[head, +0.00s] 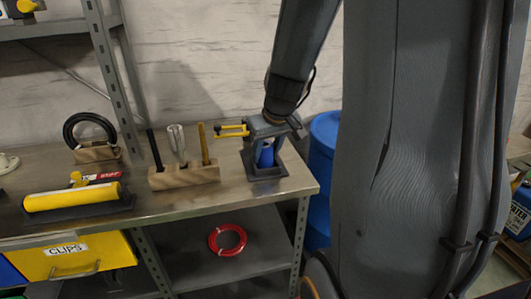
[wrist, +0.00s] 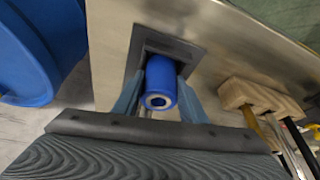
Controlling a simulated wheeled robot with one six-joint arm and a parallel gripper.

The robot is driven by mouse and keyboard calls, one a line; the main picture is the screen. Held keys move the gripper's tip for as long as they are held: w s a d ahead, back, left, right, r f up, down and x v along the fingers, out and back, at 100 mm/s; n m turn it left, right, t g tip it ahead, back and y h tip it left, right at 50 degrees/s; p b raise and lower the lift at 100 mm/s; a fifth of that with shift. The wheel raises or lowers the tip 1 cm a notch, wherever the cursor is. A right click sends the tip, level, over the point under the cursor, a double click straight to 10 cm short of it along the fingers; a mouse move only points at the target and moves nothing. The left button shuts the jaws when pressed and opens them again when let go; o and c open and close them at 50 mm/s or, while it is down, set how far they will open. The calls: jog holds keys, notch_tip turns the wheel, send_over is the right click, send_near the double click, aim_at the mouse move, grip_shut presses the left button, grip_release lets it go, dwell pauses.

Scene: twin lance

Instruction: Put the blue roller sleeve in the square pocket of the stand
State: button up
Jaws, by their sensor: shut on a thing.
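The blue roller sleeve (head: 266,157) is upright between the fingers of my gripper (head: 265,147), at the right end of the bench. In the wrist view the sleeve (wrist: 160,88) shows its pale-ringed open end toward the camera, and the gripper (wrist: 157,95) has a finger on each side of it. The dark stand (head: 267,175) is directly below. In the wrist view the stand (wrist: 192,52) frames the sleeve's far end. The sleeve's lower end is at the pocket, but how deep it sits is hidden.
A wooden block (head: 185,177) with upright tools stands left of the stand. Farther left are a yellow roller (head: 72,197) on a dark tray and a black ring (head: 88,128) in a wooden holder. A blue barrel (head: 322,150) stands beyond the bench's right edge.

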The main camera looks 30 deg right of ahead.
jog(key=shift+s+a+f+b, duration=0.1)
jog(key=shift+s+f+b, duration=0.1)
jog(key=shift+f+b, duration=0.3)
jog(key=o, duration=1.1)
jog(key=shift+s+f, duration=0.15)
jog(key=shift+r+p, duration=0.4)
jog(key=shift+p, duration=0.25)
jog(key=w+v, duration=0.1)
jog(key=v, duration=1.1)
jog(key=s+a+f, duration=0.1)
jog(key=a+f, duration=0.1)
jog(key=s+a+f+g, duration=0.1)
jog(key=a+f, duration=0.1)
jog(key=a, duration=0.1)
jog(key=s+a+f+g, duration=0.1)
jog(key=a+f, duration=0.2)
jog(key=shift+s+n+y, duration=0.3)
jog(key=shift+s, duration=0.05)
jog(key=s+a+f+g, duration=0.1)
jog(key=s+a+f, duration=0.2)
jog(key=s+a+f+g, duration=0.1)
jog(key=s+a+f, duration=0.2)
jog(key=shift+s+a+f, duration=0.3)
jog(key=shift+s, duration=0.1)
